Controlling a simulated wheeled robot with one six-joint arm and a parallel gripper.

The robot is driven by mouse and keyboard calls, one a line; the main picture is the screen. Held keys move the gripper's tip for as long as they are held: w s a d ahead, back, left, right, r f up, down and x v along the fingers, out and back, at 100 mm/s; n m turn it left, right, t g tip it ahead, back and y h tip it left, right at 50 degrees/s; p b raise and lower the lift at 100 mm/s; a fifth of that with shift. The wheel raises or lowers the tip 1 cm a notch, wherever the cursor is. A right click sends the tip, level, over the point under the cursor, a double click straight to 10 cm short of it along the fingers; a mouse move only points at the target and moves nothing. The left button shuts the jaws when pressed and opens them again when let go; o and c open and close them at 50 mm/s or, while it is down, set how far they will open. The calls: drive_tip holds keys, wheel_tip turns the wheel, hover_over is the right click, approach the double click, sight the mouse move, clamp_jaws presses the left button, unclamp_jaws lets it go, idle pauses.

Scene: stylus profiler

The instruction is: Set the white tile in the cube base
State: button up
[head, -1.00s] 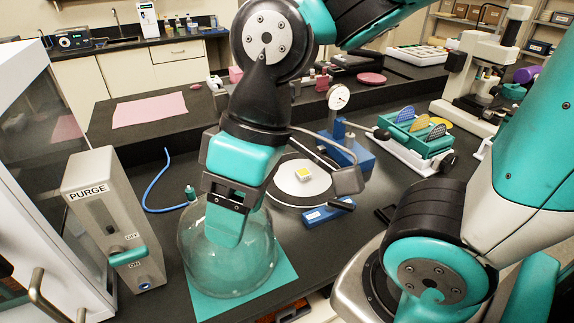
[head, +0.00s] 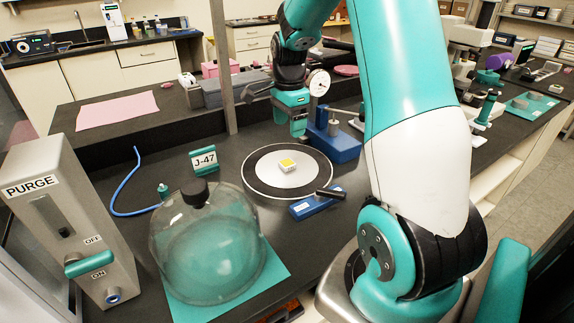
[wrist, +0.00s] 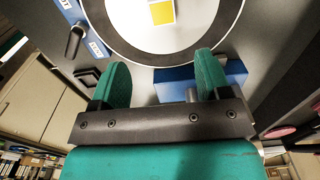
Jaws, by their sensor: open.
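A small white block with a yellow patch on top (head: 287,165) sits on the round white stage with a black ring (head: 263,180). It also shows at the top edge of the wrist view (wrist: 162,12). I cannot tell whether this is the white tile or the cube base, and I see no other clear candidate for either. My gripper (head: 298,127) hangs behind the stage, apart from the block. In the wrist view its green fingers (wrist: 160,84) are spread, with nothing between them.
A clear bell jar (head: 208,245) stands on a teal mat at the front. The PURGE box (head: 65,215) is at left, and a J-47 sign (head: 204,160) stands behind the jar. A blue stand with a dial gauge (head: 318,83) is beside my gripper.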

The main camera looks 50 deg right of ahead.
hover_over(288, 162)
drive_tip(key=f, duration=0.6)
drive_tip(key=shift+s+p, duration=0.25)
drive_tip(key=shift+p, duration=0.1)
drive_tip(key=shift+w+f+p, duration=0.2)
drive_tip(key=shift+f+p, duration=0.6)
drive_tip(key=shift+f, duration=2.1)
drive_tip(key=c, duration=1)
